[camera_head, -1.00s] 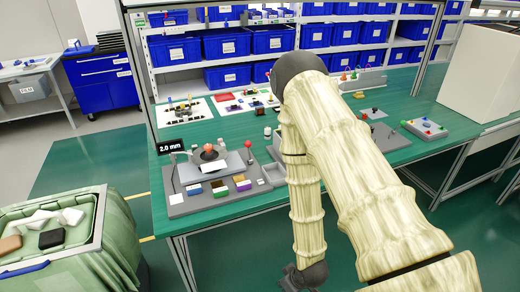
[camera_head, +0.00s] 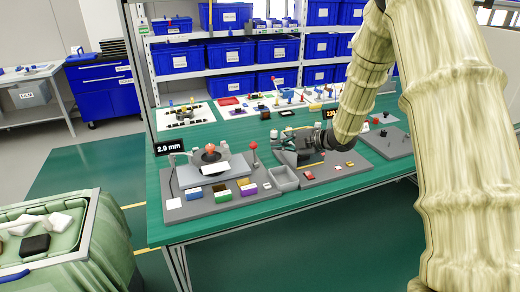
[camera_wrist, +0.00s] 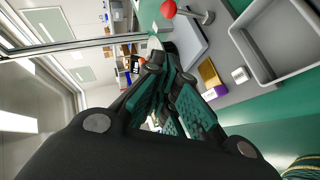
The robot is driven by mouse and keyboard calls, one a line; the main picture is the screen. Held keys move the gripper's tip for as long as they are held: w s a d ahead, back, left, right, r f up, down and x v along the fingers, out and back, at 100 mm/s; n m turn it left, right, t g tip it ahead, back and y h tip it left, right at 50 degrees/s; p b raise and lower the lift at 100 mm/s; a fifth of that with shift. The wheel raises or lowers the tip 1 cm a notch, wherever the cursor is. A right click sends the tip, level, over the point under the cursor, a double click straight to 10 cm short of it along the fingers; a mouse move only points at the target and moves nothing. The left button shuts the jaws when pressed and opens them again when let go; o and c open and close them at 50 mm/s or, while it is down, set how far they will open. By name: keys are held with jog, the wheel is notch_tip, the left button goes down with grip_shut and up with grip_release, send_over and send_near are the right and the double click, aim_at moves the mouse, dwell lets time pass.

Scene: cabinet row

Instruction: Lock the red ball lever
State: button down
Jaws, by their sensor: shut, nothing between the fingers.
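The red ball lever (camera_head: 254,146) stands on the right part of a grey panel on the green table, its ball at the top of a thin, nearly upright rod. It also shows at the top of the wrist view (camera_wrist: 168,9), with its rod running right to a round base. My gripper (camera_head: 277,146) is above the table, just right of the lever and apart from it. In the wrist view its dark fingers (camera_wrist: 157,62) are together and empty. An orange-red ball (camera_head: 209,148) sits on a device left of the lever.
A grey open bin (camera_head: 284,182) is below my gripper. Coloured blocks (camera_head: 242,183) lie along the panel's front. A "2.0 mm" display (camera_head: 169,147) stands at the left. More fixtures (camera_head: 385,140) are at the right, with blue bins (camera_head: 270,50) on shelves behind.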

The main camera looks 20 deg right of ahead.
jog(key=w+d+p+x, duration=0.1)
jog(key=d+p+x, duration=0.1)
jog(key=x, duration=1.1)
jog(key=shift+w+d+f, duration=0.25)
jog(key=shift+w+f, duration=0.05)
